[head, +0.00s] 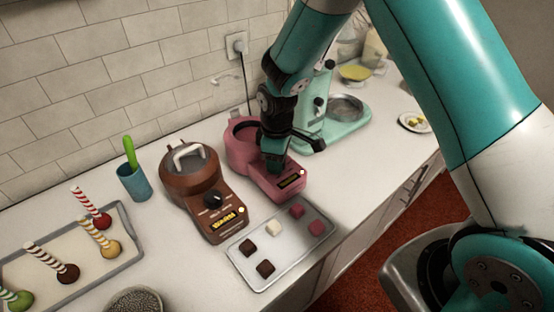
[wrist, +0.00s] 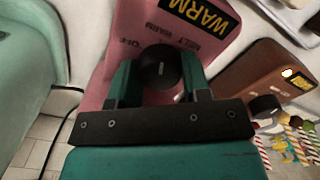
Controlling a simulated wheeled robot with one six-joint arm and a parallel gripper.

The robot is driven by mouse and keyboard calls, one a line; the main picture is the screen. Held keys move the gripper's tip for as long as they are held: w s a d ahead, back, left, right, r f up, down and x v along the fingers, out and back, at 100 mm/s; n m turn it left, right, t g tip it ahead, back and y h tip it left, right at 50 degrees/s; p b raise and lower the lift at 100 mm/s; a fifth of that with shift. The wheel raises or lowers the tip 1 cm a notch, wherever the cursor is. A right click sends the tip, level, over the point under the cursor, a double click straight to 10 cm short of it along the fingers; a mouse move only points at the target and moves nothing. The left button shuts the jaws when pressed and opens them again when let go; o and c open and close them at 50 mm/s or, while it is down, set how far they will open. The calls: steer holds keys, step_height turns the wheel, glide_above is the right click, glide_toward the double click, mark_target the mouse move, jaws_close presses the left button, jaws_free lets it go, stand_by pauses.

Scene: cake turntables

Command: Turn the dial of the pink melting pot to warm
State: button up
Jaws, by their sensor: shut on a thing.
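The pink melting pot (head: 238,150) stands on the counter in the head view, with its front panel toward the tray. In the wrist view its pink panel (wrist: 118,60) carries the words OFF, MELT and WARM around a black dial (wrist: 160,62). My gripper (wrist: 160,72) has its teal fingers on both sides of this dial and is shut on it. A short pale mark shows on the dial; which word it points to is not clear. In the head view my gripper (head: 273,163) is over the panel and hides the dial.
A brown melting pot (head: 190,180) with its own black dial (head: 213,199) stands close on the left. A tray of chocolates (head: 260,275) lies in front. A mint-green mixer (head: 345,128) is to the right. Cake pops (head: 68,270) and a blue cup (head: 133,183) are further left.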

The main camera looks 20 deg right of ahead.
steer(key=shift+n, duration=0.4)
steer(key=o, duration=0.9)
steer(key=shift+o, duration=0.2)
steer(key=shift+r, duration=0.1)
step_height(320, 180, up, 17)
steer(key=b, duration=0.3)
steer(key=shift+r, duration=0.15)
steer(key=s+a+r+m+y, duration=0.1)
steer(key=s+a+m+y, duration=0.1)
steer(key=s, duration=1)
steer(key=s+a+r+m+y, duration=0.2)
steer(key=s, duration=1)
steer(key=shift+s+a, duration=0.25)
steer(key=shift+s, duration=0.05)
